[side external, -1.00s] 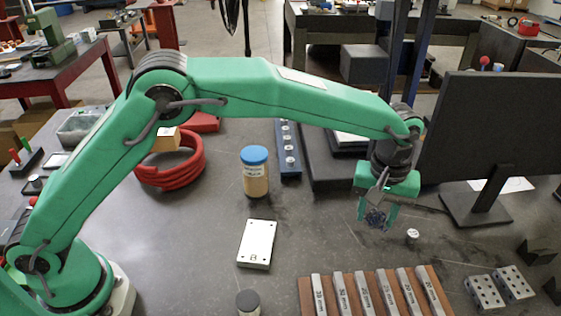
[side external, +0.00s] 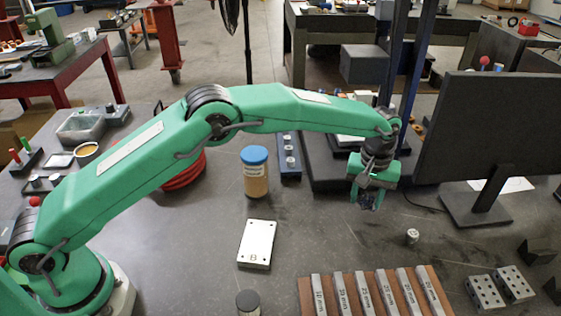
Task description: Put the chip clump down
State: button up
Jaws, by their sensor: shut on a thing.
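My gripper (side external: 369,197) is at the right of centre in the side external view. It is shut on the chip clump (side external: 367,203), a small dark, tangled piece between the fingertips. The fingers hide part of the clump. I cannot tell for sure whether the clump touches the grey table top (side external: 330,235) or hangs just above it.
A small metal cylinder (side external: 412,237) stands right of my gripper. A wooden rack with metal bars (side external: 378,293) lies in front. A blue-lidded jar (side external: 255,172) and white plate (side external: 257,244) are to the left. A dark panel on a stand (side external: 490,150) is at right.

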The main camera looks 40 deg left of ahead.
aim_at(364, 208)
jog(key=shift+f, duration=2)
jog(key=shift+f, duration=0.1)
jog(key=o, duration=0.9)
jog(key=shift+o, duration=0.2)
notch_tip(364, 208, up, 12)
jog(key=shift+r, duration=0.1)
